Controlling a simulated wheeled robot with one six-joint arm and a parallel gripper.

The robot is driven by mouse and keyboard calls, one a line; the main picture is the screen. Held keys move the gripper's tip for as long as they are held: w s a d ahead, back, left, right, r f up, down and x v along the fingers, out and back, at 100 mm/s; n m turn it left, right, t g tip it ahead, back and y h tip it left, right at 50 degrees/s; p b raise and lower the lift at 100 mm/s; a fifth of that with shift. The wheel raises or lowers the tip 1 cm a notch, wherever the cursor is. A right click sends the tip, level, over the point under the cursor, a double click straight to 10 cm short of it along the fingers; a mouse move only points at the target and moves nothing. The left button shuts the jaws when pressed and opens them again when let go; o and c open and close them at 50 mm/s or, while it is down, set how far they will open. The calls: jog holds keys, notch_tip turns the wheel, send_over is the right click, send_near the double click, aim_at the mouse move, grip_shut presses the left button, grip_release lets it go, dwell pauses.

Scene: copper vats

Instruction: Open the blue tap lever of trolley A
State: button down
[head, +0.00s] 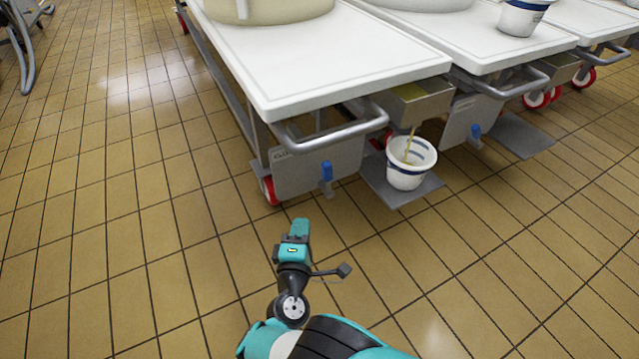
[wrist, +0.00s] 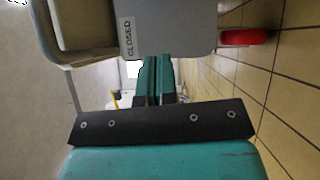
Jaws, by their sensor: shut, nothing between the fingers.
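A blue tap lever (head: 327,171) hangs upright at the lower front of the nearest trolley (head: 345,55), on a grey panel (head: 305,172) under a bar handle. I cannot read which trolley is A. My gripper (head: 299,224) is shut and empty. In the head view it shows below and slightly left of the lever, apart from it. In the wrist view the shut fingers (wrist: 157,78) point at a grey panel (wrist: 175,25) with a "CLOSED" label (wrist: 127,38). The blue lever cannot be made out there.
A white bucket (head: 408,176) stands on a grey plate (head: 385,190) right of the lever, a thin yellowish stream falling into it from a metal trough (head: 415,104). A second trolley has another blue lever (head: 476,131). The bar handle (head: 335,134) juts out above.

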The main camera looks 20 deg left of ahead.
jog(key=shift+w, duration=0.1)
jog(key=b, duration=1.2)
send_near(328, 179)
jog(key=w+a+r, duration=0.1)
jog(key=w+a, duration=0.4)
jog(key=shift+w+d+r+b, duration=0.25)
jog(key=shift+w+d+b, duration=0.1)
jog(key=shift+w+d, duration=0.35)
jog(key=shift+w+a, duration=0.1)
jog(key=shift+w, duration=0.05)
jog(key=shift+w+r+m+p, duration=0.15)
jog(key=shift+m+p, duration=0.15)
jog(key=shift+p, duration=0.3)
